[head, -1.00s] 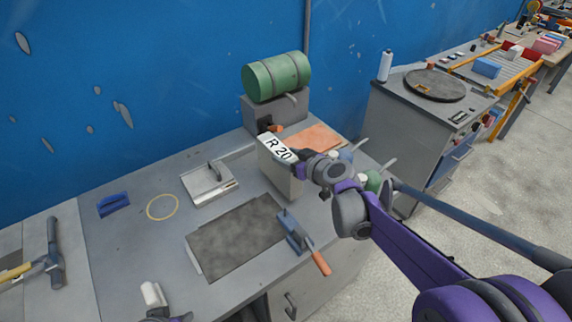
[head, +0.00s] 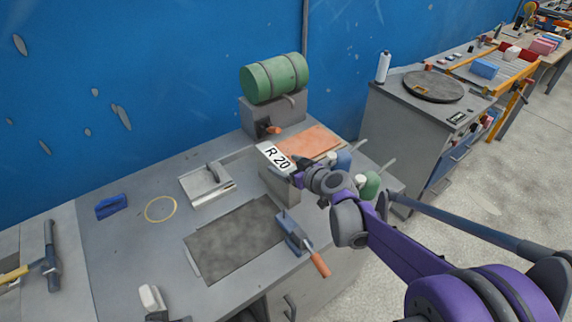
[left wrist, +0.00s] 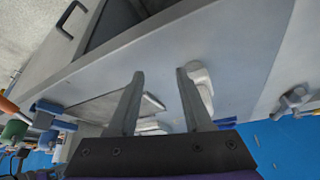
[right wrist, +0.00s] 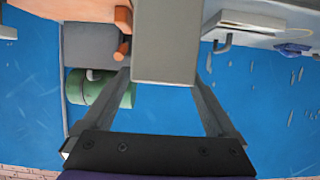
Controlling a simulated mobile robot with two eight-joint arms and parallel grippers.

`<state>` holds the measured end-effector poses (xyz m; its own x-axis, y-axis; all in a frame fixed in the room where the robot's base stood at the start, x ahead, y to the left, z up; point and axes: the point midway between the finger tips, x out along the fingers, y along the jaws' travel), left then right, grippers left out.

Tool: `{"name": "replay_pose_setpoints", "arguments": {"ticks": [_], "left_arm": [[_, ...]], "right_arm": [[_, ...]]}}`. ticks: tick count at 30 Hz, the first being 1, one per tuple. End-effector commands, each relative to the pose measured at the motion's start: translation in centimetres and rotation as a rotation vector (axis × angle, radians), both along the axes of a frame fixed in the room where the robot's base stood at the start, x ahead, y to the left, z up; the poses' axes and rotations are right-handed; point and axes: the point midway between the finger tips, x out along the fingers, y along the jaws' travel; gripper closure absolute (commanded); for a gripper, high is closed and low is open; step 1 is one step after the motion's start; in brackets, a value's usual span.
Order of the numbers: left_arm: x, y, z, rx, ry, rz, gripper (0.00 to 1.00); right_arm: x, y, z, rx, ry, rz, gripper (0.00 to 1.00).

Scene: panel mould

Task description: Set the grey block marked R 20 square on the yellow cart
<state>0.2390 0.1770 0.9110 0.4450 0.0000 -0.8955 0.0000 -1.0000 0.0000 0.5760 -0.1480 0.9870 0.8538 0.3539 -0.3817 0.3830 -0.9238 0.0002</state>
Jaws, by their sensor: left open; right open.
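The grey block (head: 278,183) carries a white label reading R 20 on its top and stands at the grey bench's right part. My right gripper (right wrist: 162,76) is open, its fingers on either side of the block, which also shows in the right wrist view (right wrist: 166,40). I cannot tell whether the fingers touch it. A cart with yellow-orange rails (head: 512,102) stands far back right. My left gripper (left wrist: 158,73) is open and empty low over the bench, beside a white object (left wrist: 201,80).
A green cylinder (head: 274,78) on a grey stand and an orange pad (head: 309,141) lie behind the block. A clamp with an orange handle (head: 319,263) is in front. A grey cabinet (head: 395,115) with a round plate stands between bench and cart. Floor at right is clear.

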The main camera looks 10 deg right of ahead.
Motion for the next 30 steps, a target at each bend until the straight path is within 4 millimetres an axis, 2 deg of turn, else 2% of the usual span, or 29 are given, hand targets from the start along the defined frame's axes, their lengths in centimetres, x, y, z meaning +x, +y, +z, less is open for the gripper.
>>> {"name": "replay_pose_setpoints", "arguments": {"ticks": [5,15,21,26,29,30], "left_arm": [[0.0,0.0,0.2,0.0,-0.001,0.0,0.5],[0.2,0.0,0.8,0.0,-0.004,0.0,0.5],[0.3,0.0,1.0,0.0,-0.005,0.0,0.5],[0.3,0.0,1.0,0.0,-0.005,0.0,0.5],[0.3,0.0,1.0,0.0,-0.005,0.0,0.5],[0.3,0.0,1.0,0.0,-0.005,0.0,0.5]], "right_arm": [[-2.0,-0.9,1.0,-0.001,0.0,-0.004,0.08],[-8.0,-3.4,3.6,0.0,0.0,-0.003,0.08],[-9.8,-4.1,4.4,0.0,0.0,-0.002,0.08],[-10.4,-3.9,4.4,0.001,0.01,0.003,0.08],[-12.4,-2.5,3.6,0.006,0.079,0.016,0.08],[-13.8,-1.6,2.9,0.008,0.131,0.021,0.08]]}}
